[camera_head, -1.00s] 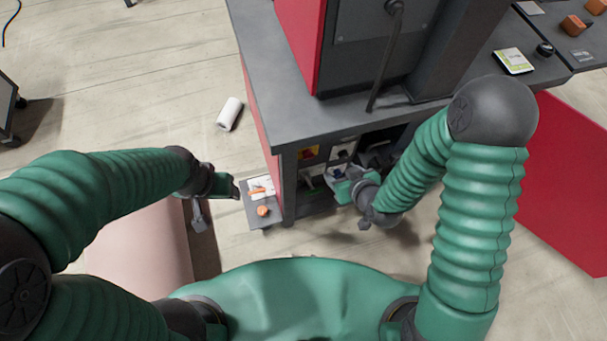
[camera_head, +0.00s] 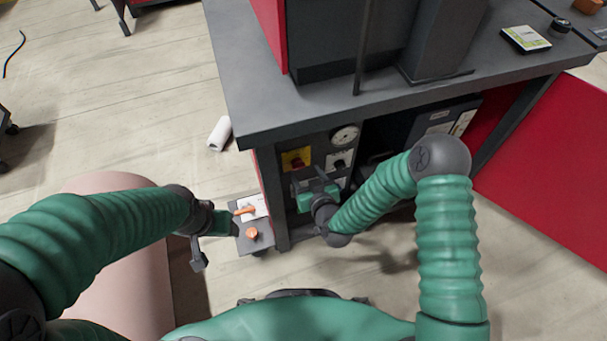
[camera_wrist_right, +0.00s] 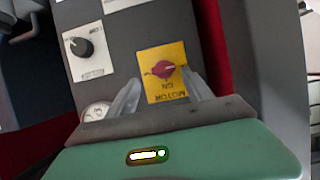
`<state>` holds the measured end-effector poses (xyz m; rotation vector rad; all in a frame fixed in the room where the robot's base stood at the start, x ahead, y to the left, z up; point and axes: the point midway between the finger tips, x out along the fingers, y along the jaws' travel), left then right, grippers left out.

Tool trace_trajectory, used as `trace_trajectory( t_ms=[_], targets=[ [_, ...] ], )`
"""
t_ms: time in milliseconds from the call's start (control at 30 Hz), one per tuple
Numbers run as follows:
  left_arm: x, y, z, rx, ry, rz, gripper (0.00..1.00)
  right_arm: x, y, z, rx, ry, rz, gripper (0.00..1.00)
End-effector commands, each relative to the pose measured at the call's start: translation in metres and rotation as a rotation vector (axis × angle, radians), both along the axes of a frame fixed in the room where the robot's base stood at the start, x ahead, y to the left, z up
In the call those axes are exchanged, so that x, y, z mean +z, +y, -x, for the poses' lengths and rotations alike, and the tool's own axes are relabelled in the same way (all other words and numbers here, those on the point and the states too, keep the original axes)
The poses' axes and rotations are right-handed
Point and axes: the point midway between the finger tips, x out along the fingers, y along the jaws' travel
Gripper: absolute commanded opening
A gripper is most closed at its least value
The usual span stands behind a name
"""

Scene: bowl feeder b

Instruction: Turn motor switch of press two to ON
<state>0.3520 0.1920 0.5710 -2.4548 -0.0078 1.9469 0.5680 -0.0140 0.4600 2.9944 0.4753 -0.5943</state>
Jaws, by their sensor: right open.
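The motor switch is a red knob (camera_wrist_right: 165,71) on a yellow plate (camera_wrist_right: 180,52) whose "MOTOR" and "ON" lettering appears upside down in the right wrist view. The knob lies roughly sideways there. The same red knob (camera_head: 297,162) shows in the head view on the dark panel under the press table. My right gripper (camera_wrist_right: 162,80) is open, its fingers to either side of the yellow plate's lower part. Whether they touch the panel I cannot tell. My left gripper (camera_head: 220,226) is beside a small shelf, away from the switch; its jaws are unclear.
A black knob on a white plate (camera_wrist_right: 87,64) and a round gauge (camera_head: 344,135) are near the switch. The grey tabletop (camera_head: 250,105) overhangs the panel. A white roll (camera_head: 219,134) lies on the floor.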

Motion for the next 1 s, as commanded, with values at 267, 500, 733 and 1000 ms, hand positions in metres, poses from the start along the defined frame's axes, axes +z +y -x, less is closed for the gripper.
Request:
trace_trajectory(
  t_ms=[267,500,733,1000],
  targets=[
    [-0.013,0.001,0.000,0.002,0.000,0.000,0.65,-0.011,0.009,-0.025,0.001,0.000,-0.001,0.59],
    [-0.012,0.001,0.000,0.001,0.000,0.000,0.65,-0.011,0.009,-0.025,0.001,0.001,-0.002,0.56],
    [-0.012,0.001,0.000,0.001,0.000,0.000,0.65,-0.011,0.009,-0.025,0.001,0.000,0.000,0.25],
    [-0.012,0.001,0.000,0.001,0.000,0.000,0.65,-0.011,0.009,-0.026,0.001,0.000,-0.002,0.00]
  ],
)
